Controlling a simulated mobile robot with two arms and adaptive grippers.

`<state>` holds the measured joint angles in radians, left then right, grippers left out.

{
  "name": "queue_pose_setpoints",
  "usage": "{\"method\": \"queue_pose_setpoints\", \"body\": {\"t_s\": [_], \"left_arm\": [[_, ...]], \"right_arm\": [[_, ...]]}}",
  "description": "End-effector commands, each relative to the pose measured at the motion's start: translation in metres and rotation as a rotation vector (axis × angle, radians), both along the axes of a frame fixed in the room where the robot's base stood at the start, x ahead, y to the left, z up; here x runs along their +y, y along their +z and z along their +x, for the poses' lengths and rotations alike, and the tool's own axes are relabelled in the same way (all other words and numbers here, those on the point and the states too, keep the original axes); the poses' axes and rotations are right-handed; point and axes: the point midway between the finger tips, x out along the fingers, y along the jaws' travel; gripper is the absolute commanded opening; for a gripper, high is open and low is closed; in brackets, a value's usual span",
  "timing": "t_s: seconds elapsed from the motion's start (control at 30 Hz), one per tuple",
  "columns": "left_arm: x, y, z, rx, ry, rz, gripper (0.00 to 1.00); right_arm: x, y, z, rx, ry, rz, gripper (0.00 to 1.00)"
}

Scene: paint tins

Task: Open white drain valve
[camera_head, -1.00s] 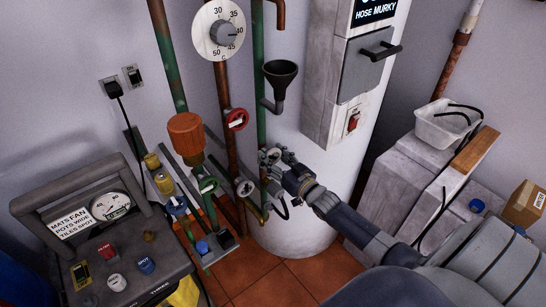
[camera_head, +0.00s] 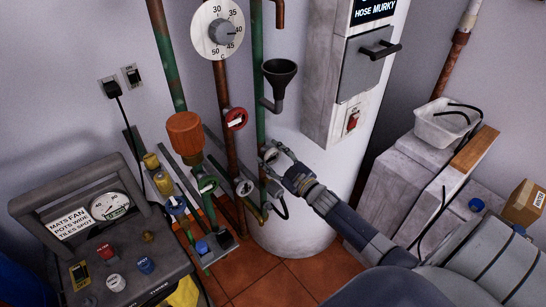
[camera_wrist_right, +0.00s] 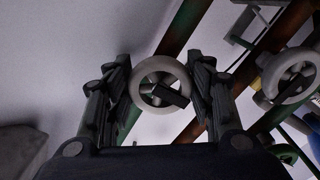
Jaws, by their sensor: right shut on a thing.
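A pale white round handwheel (camera_wrist_right: 160,86) sits between the two dark fingers of my right gripper (camera_wrist_right: 160,92) in the right wrist view. The fingers press on its left and right rims, and a dark bar crosses its centre. In the head view my right gripper (camera_head: 272,154) is at the lower part of the green pipe (camera_head: 259,100), in front of the white tank; the fingers mostly hide the wheel there. A second whitish handwheel (camera_head: 245,187) sits just left of the gripper and also shows in the wrist view (camera_wrist_right: 289,76). My left gripper is not in view.
A red handwheel (camera_head: 235,119) and a black funnel (camera_head: 280,77) are above the gripper. A grey gauge panel (camera_head: 105,235) is at lower left. Tiled floor shows below.

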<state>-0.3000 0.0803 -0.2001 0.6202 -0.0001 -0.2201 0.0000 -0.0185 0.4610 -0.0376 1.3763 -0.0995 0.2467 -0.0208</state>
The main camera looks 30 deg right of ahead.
Motion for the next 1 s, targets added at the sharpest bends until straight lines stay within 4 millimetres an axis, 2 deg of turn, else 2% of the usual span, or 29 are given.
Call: {"method": "queue_pose_setpoints", "body": {"t_s": [0.57, 0.6, 0.67, 1.0], "left_arm": [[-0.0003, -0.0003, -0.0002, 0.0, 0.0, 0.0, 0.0], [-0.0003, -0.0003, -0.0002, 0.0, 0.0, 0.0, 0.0], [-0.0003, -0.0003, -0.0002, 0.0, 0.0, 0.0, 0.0], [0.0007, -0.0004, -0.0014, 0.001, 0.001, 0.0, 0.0]], "right_arm": [[-0.0003, 0.0008, 0.0003, -0.004, 0.0, -0.031, 0.26], [-0.0003, 0.0008, 0.0003, -0.004, 0.0, -0.031, 0.59], [-0.0002, 0.0007, 0.0002, -0.004, 0.0, -0.03, 0.71], [-0.0003, 0.0003, 0.0, -0.002, 0.0, -0.027, 0.71]]}}
